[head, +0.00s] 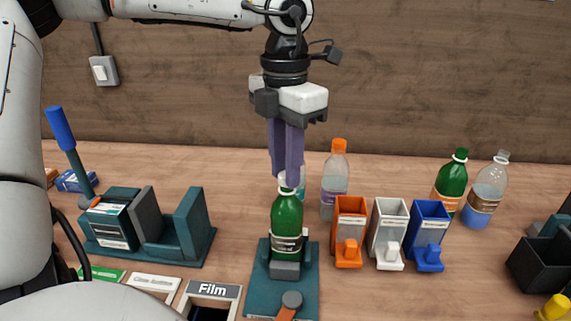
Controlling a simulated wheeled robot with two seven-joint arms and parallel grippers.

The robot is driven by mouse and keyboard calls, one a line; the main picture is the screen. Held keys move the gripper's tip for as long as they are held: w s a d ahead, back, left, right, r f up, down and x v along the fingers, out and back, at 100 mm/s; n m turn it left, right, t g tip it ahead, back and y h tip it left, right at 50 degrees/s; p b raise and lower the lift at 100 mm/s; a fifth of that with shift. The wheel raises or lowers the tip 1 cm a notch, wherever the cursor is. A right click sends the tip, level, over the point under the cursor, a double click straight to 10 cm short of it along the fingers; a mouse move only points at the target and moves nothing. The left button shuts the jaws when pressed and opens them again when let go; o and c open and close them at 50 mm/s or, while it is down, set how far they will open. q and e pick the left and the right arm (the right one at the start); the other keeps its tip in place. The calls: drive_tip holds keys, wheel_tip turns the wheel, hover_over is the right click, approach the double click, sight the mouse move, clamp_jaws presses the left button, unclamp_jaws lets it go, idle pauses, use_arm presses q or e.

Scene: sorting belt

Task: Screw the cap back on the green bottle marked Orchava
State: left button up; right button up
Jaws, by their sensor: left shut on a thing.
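A green bottle (286,226) with a pale label stands upright in a teal holder (256,280) in the middle of the bench. The label print is too small to read as Orchava. My left gripper (287,172) points straight down over the bottle's neck, its fingers shut around its top. A little white shows at the fingertips, apparently the cap; the fingers hide most of it, and I cannot tell how it sits on the neck. My right gripper is out of view.
Orange (350,212), white (389,222) and blue (430,224) dispensers stand right of the holder. An orange-capped bottle (335,182) is close behind. A clear bottle (487,188) is back right. A teal fixture (190,230) and a Film slot (212,291) lie left.

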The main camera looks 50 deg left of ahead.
use_arm(q)
drive_tip(key=shift+f, duration=0.2)
drive_tip(key=o, duration=1.1)
drive_tip(key=shift+c, duration=0.2)
wheel_tip(320, 180, up, 10)
drive_tip(key=shift+r, duration=0.2)
